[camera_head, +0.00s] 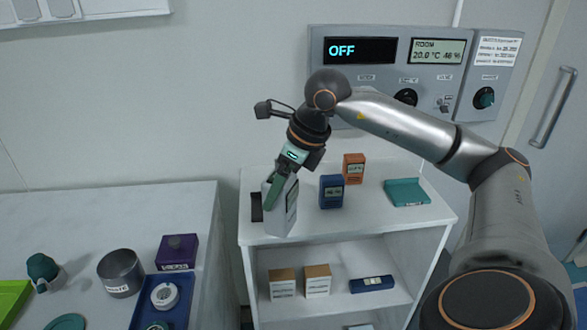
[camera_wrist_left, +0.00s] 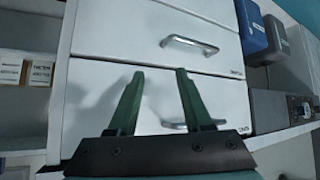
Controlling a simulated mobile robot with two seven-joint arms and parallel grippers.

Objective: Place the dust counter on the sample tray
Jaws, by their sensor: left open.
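The arm in the head view comes in from the right and ends in my right gripper (camera_head: 274,203). Its green fingers lie against a tilted pale grey box (camera_head: 291,208) with a dark panel, and appear shut on it at the cart top's left front. This may be the dust counter; its label is unreadable. A shallow teal tray (camera_head: 407,193) lies empty at the cart top's right, and a blue tray (camera_head: 144,310) holding items is at lower left. I cannot tell which is the sample tray. My left gripper (camera_wrist_left: 154,90) is open and empty before white drawers.
A blue device (camera_head: 331,191) and an orange device (camera_head: 354,168) stand on the cart top (camera_head: 340,222) between the grey box and teal tray. Small boxes (camera_head: 317,281) sit on the shelf below. The left wrist view shows drawer handles (camera_wrist_left: 190,44) close by.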

